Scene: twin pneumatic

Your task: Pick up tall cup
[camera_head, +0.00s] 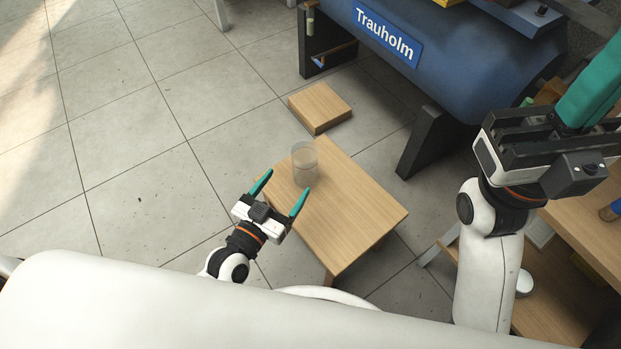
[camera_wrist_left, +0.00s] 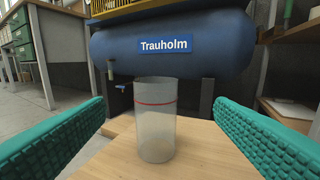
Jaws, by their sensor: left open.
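The tall cup (camera_head: 305,163) is a clear, greyish cylinder standing upright on a small wooden table (camera_head: 350,215), near its far left part. In the left wrist view the cup (camera_wrist_left: 155,125) stands between the two green fingers and beyond them, with a thin red line around its upper part. My left gripper (camera_head: 283,187) is open and empty, its green fingertips pointing at the cup with a gap on either side. My right gripper (camera_head: 585,100) is at the upper right, far from the cup; its fingertips are cut off by the frame edge.
A blue tank marked Trauholm (camera_head: 450,75) on dark legs stands behind the table. A low wooden block (camera_head: 320,107) lies on the floor past the table. A wooden bench (camera_head: 590,230) is at the right. The tiled floor at left is clear.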

